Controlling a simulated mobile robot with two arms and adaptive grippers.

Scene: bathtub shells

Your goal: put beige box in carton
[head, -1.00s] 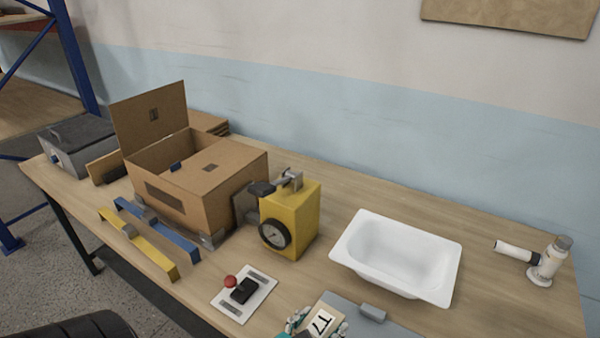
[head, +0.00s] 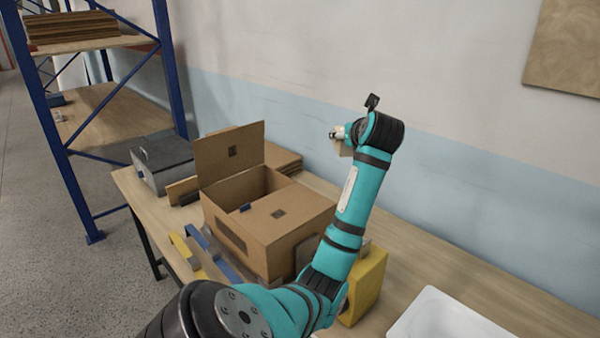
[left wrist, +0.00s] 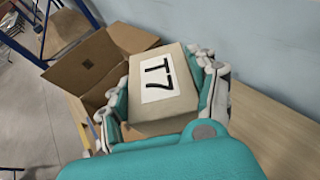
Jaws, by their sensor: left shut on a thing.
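My left gripper (head: 341,136) is shut on the beige box, raised above the bench behind and right of the carton in the head view. The beige box (left wrist: 165,88) fills the middle of the left wrist view, with a white "T7" label facing the camera and a finger on each side. Only a sliver of it shows in the head view (head: 346,151). The brown carton (head: 270,226) stands on the bench, one flap upright at the back left, another flap lying over its right part. Its left part is open, with a small blue thing inside. My right gripper is out of view.
A yellow gauge block (head: 366,285) stands right of the carton, partly behind my arm. A white tub (head: 447,318) is at the lower right. Blue and yellow bars lie in front of the carton. A grey case (head: 164,163) sits at the bench's left end.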

